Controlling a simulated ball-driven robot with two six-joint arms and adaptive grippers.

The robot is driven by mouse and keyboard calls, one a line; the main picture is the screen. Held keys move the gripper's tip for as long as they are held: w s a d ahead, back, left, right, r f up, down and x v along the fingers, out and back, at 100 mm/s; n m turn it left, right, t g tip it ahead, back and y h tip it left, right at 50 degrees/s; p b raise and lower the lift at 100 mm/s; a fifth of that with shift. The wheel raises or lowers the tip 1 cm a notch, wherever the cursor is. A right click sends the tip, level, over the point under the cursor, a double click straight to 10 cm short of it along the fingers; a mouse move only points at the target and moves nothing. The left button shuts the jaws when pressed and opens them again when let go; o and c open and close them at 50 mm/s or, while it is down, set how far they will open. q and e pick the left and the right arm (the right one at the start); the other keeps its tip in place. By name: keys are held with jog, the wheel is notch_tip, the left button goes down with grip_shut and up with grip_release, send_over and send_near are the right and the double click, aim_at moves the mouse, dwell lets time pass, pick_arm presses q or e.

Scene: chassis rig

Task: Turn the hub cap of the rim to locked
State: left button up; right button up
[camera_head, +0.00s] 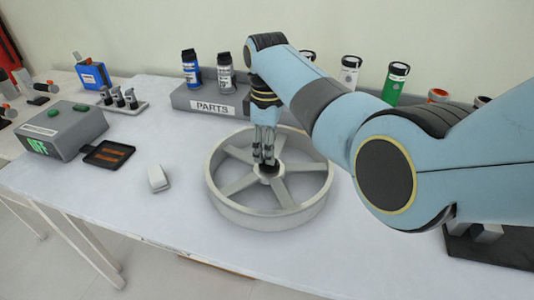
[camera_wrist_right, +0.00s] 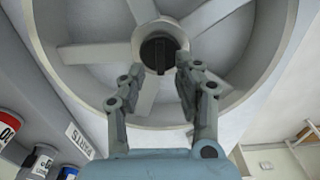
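The grey spoked rim (camera_head: 226,205) lies flat in the middle of the white table. Its hub cap (camera_wrist_right: 158,50) is dark with a raised bar, set in the round hub at the centre; in the wrist view the bar runs roughly up and down. My right gripper (camera_head: 267,167) points down over the hub and hides most of the cap in the head view. In the right wrist view its two fingers (camera_wrist_right: 160,73) stand apart on either side of the cap's near end. I cannot tell whether they touch it. My left gripper is not in view.
A grey parts rack (camera_head: 208,101) with several bottles stands behind the rim. The table front is clear.

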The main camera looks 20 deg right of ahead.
jog(key=shift+s+f, duration=0.1)
jog(key=shift+f, duration=0.9)
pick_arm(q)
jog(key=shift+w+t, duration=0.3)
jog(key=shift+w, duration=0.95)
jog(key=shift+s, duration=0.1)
pick_arm(e)
jog(key=shift+c, duration=0.3)
grip_shut()
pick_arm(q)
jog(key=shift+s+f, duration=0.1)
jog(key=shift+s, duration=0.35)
